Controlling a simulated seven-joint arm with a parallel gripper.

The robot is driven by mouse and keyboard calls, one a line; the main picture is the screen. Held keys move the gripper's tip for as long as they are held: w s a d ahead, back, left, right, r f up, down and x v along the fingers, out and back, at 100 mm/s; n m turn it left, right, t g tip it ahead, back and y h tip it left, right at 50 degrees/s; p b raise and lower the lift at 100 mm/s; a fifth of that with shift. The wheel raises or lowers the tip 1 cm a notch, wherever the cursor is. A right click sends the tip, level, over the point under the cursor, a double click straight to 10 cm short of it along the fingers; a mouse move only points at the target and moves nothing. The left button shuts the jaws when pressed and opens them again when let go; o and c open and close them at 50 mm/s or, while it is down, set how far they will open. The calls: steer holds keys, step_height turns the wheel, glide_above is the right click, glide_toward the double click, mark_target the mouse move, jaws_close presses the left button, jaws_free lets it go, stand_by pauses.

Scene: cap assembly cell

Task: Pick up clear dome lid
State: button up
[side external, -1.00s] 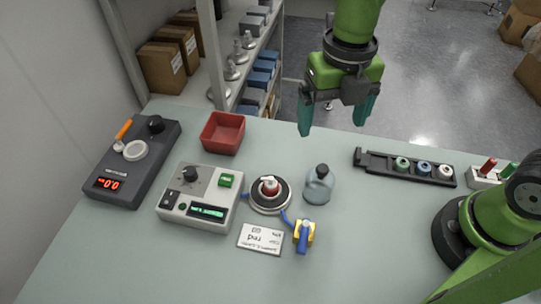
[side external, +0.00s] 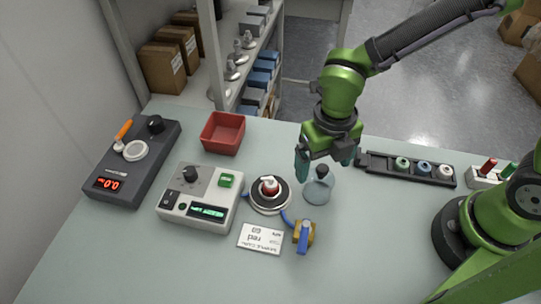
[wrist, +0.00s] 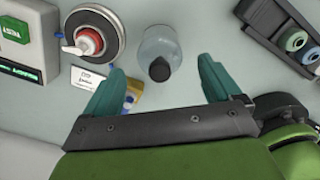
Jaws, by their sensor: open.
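The clear dome lid (side external: 317,192) is a see-through bluish dome with a dark knob on top. It stands upright on the table, just right of the round dark station. In the wrist view the dome (wrist: 160,36) is ahead of the gap between the fingers, with its dark knob near the fingertip line. My gripper (side external: 325,163) is open and empty, with teal fingers apart above and around the knob's height in the side view. The open fingers also show in the wrist view (wrist: 161,70). Whether they touch the dome cannot be told.
The round station (side external: 270,207) with a red-and-white part is close left of the lid. A blue-and-yellow clamp (side external: 303,233) and label card (side external: 261,238) lie in front. A dark rack (side external: 408,170) with several rings is at right. The front table is clear.

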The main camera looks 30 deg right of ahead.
mark_target(320, 176)
step_height(320, 176, down, 5)
steer(key=shift+r, duration=0.15)
steer(key=shift+w, duration=0.1)
steer(key=c, duration=1.1)
steer(key=shift+o, duration=0.2)
